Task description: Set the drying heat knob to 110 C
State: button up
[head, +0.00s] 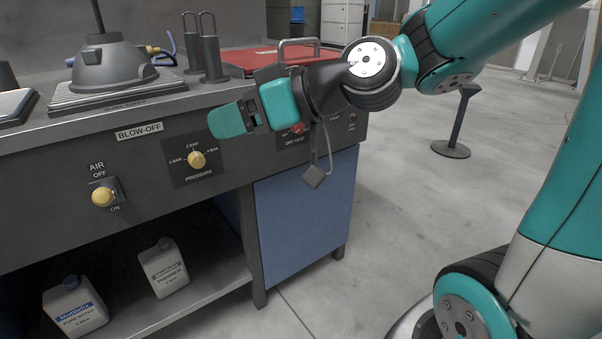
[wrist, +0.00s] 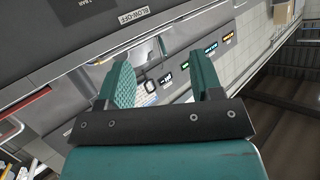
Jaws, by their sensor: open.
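The drying heat knob (head: 297,128) is a small red knob on a dark plate marked DRY HEAT, on the bench's front panel in the head view. My gripper and wrist partly cover its plate, so its scale and setting cannot be read. My gripper (head: 235,118) hangs left of the knob, in front of the panel and above the pressure knob. In the wrist view, my gripper (wrist: 161,78) shows two teal fingers spread apart with nothing between them. I cannot make out the heat knob in the wrist view.
A yellow pressure knob (head: 197,160) and a yellow air knob (head: 102,196) sit left on the same panel. A grey tag (head: 314,177) hangs by the heat plate. Two white jugs stand on the shelf below. A post (head: 455,125) stands on open floor to the right.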

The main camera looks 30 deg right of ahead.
jog(key=w+d+f+m+t+h+b, duration=0.1)
jog(key=w+d+f+t+b, duration=0.1)
jog(key=d+f+t+b, duration=0.45)
jog(key=w+d+f+m+t+h+b, duration=0.1)
jog(key=w+d+f+m+b, duration=0.2)
jog(key=f+b, duration=0.6)
jog(key=m+t+h+b, duration=0.45)
jog(key=h+b, duration=0.45)
jog(key=b, duration=0.6)
send_near(300, 129)
jog(key=shift+n+t, duration=0.25)
jog(key=shift+t, duration=0.05)
jog(key=p+x, duration=0.8)
jog(key=shift+w+f+p, duration=0.1)
jog(key=shift+p, duration=0.2)
jog(key=shift+w, duration=0.45)
jog(key=c, duration=0.9)
